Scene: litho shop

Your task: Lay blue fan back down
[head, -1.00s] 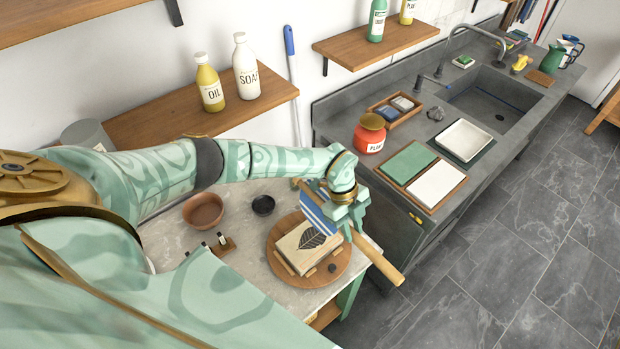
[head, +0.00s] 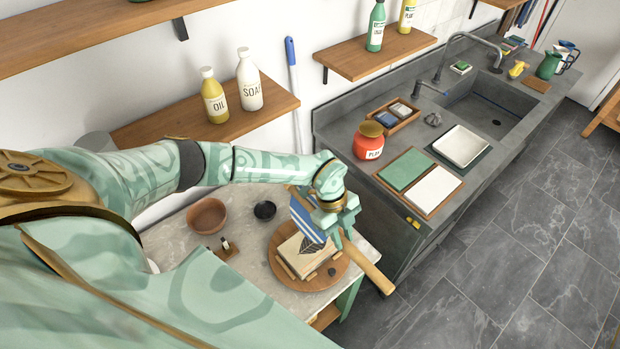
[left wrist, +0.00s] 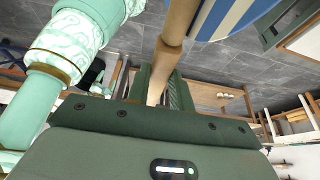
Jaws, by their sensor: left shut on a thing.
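The blue fan (head: 302,218) has blue and white stripes and a long wooden handle (head: 370,270). My left gripper (head: 342,228) is shut on the handle and holds the fan tilted above the round wooden board (head: 332,277). A pale block with a dark leaf print (head: 295,258) lies on that board, partly hidden by the fan. In the left wrist view, the striped fan (left wrist: 235,12) shows at the top and its handle (left wrist: 172,45) runs down between the jaws (left wrist: 160,88). I cannot tell whether the fan touches the block. My right gripper is not in view.
A terracotta bowl (head: 207,216), a small black dish (head: 264,210) and a small wooden stand (head: 226,250) are on the pale worktop (head: 262,287). The grey sink counter (head: 340,135) stands right of it, with a red jar (head: 368,143) and trays.

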